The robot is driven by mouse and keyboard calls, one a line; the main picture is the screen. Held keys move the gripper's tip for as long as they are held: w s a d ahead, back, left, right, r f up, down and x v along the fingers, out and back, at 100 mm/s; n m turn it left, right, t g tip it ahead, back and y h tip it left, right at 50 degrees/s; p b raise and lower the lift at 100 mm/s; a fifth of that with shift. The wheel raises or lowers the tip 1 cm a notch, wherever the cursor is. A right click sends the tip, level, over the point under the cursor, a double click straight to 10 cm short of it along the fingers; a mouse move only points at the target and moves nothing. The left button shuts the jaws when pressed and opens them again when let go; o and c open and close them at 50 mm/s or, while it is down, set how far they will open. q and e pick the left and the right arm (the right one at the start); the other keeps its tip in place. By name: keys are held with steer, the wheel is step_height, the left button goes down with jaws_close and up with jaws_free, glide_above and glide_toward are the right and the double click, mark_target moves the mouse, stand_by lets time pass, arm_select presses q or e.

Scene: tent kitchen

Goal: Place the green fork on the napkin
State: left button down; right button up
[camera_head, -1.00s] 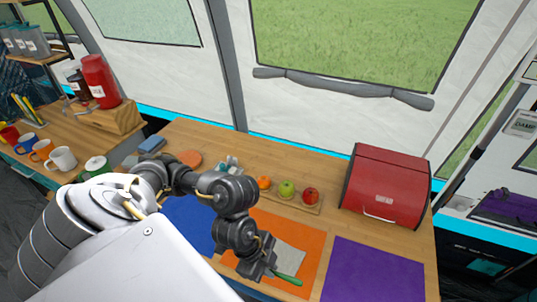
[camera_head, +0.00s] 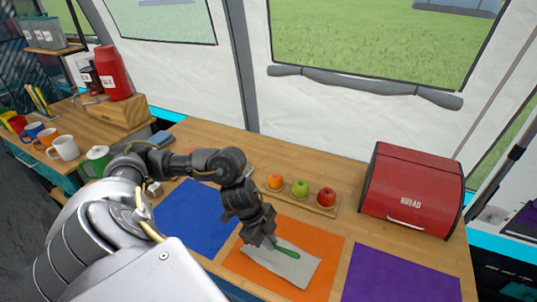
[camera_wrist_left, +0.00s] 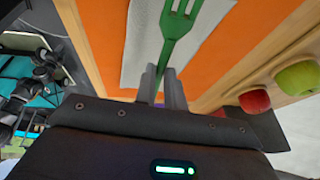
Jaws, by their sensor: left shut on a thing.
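The green fork (camera_head: 287,251) is held by my left gripper (camera_head: 266,242), which is shut on its handle. In the left wrist view the fork (camera_wrist_left: 180,25) points away from the fingers (camera_wrist_left: 162,88), tines outward. The grey napkin (camera_head: 290,268) lies on the orange placemat (camera_head: 326,243). The fork is over the napkin in both views; I cannot tell whether it touches the cloth. The napkin also shows in the left wrist view (camera_wrist_left: 140,50), partly hidden by the fork and gripper. My right gripper is out of view.
A wooden tray (camera_head: 318,208) with an orange, a green apple and a red apple stands behind the placemat. A red bread box (camera_head: 410,190) is at the back right. A purple placemat (camera_head: 400,278) lies right, a blue one (camera_head: 195,215) left.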

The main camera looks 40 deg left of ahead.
arm_select(q)
steer(key=f, duration=0.2)
steer(key=b, duration=0.1)
steer(key=shift+a+f, duration=0.25)
steer(key=shift+f, duration=0.15)
steer(key=shift+w+f, duration=0.15)
steer(key=shift+f, duration=0.35)
steer(key=shift+f, duration=0.1)
steer(key=c, duration=1.5)
jaws_free()
